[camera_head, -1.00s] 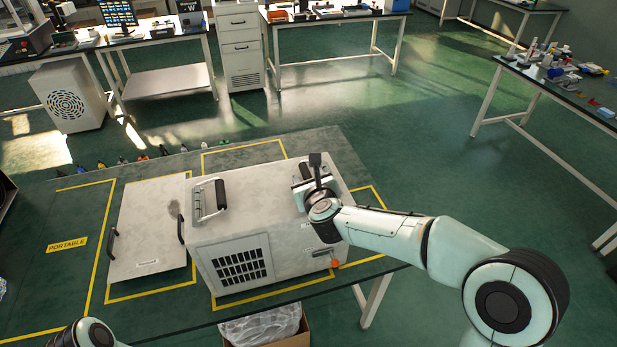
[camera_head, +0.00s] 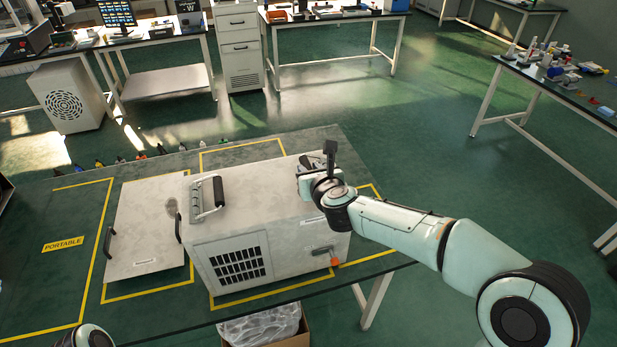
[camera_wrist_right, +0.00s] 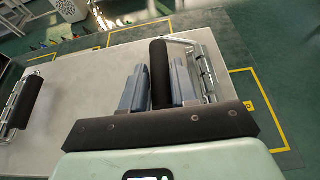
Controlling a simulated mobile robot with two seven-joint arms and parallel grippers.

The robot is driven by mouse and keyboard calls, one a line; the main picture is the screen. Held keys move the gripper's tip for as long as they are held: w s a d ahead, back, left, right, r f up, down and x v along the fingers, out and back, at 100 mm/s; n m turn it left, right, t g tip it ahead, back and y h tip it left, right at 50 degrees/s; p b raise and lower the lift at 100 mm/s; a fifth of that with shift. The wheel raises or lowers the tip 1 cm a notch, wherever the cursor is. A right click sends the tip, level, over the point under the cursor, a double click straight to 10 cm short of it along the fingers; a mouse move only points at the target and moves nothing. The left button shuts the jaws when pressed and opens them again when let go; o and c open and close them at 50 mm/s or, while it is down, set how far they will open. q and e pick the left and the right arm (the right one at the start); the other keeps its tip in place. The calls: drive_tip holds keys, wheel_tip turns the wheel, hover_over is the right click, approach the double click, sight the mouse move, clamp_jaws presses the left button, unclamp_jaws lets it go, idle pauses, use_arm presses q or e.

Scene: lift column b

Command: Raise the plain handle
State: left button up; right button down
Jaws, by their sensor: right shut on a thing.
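A pale grey box (camera_head: 255,205) stands on the bench with two black-gripped metal handles on its top. My right gripper (camera_head: 305,178) is over the right end of the box. In the right wrist view its fingers (camera_wrist_right: 160,92) are shut around the black grip of the right handle (camera_wrist_right: 160,60), whose metal frame shows on the right side. In the head view this handle is mostly hidden by the gripper. The other handle (camera_head: 217,192) is at the left end of the top, free; it also shows in the wrist view (camera_wrist_right: 27,100). My left gripper is out of view.
A flat pale panel (camera_head: 150,225) with black handles lies left of the box. Yellow tape outlines and a PORTABLE label (camera_head: 63,244) mark the bench. Several small coloured items line its back edge. A carton with clear plastic (camera_head: 260,328) is below the front edge.

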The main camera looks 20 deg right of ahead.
drive_tip(key=shift+d+r+m+y+b, duration=0.55)
drive_tip(key=shift+r+m+y+b, duration=0.1)
drive_tip(key=shift+m, duration=0.35)
drive_tip(key=shift+d+r+m+y+b, duration=0.55)
drive_tip(key=shift+d+m+y, duration=0.3)
drive_tip(key=shift+m, duration=0.45)
drive_tip(key=shift+d+r+m+t+y, duration=0.25)
drive_tip(key=shift+d+m+t+y, duration=0.15)
drive_tip(key=shift+d+m+y, duration=0.65)
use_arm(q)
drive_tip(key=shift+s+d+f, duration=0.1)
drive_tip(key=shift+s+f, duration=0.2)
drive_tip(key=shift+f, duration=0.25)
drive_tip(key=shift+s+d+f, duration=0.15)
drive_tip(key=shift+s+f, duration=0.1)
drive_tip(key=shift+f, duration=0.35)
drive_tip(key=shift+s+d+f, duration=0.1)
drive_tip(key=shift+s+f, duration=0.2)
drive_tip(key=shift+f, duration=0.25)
use_arm(e)
drive_tip(key=shift+w+d+m+t+y, duration=0.15)
drive_tip(key=shift+d+m, duration=0.25)
drive_tip(key=shift+m, duration=0.3)
drive_tip(key=shift+s+d+m+t+y, duration=0.15)
drive_tip(key=shift+d+m, duration=0.2)
drive_tip(key=shift+m, duration=0.3)
drive_tip(key=shift+w, duration=0.1)
drive_tip(key=c, duration=1)
unclamp_jaws()
drive_tip(key=shift+o, duration=0.2)
